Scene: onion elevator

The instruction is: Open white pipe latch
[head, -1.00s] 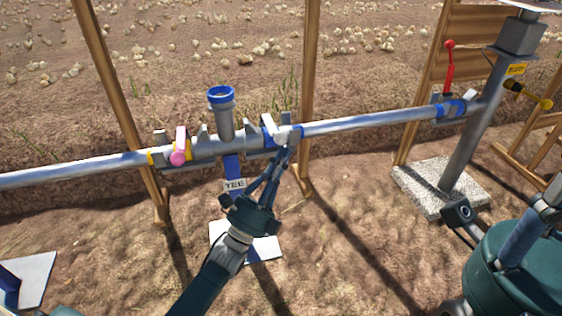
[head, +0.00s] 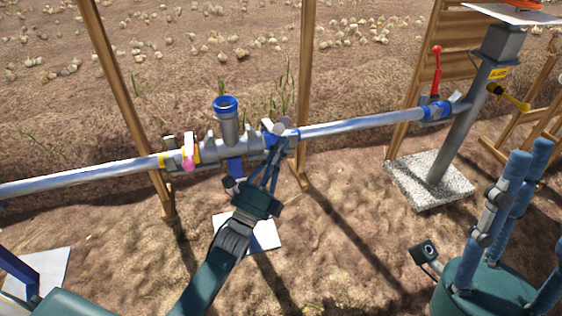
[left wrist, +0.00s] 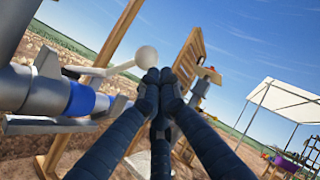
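The white pipe latch (head: 281,127) sits on the blue coupling right of the upright pipe stub. In the left wrist view it is a white lever with a round knob (left wrist: 146,57). My left gripper (head: 279,139) reaches up to the latch from below. In the left wrist view its fingertips (left wrist: 158,75) are drawn together just below and right of the knob, with nothing seen between them. Whether they touch the knob I cannot tell. My right gripper (head: 531,165) is at the lower right, fingers up and spread, empty and away from the pipe.
A pink-handled latch (head: 188,153) is on the yellow coupling to the left. A red lever (head: 436,65) and a yellow-handled valve (head: 512,98) are at the right. Wooden posts (head: 306,90) stand behind the pipe. A stone slab (head: 430,181) supports the right column.

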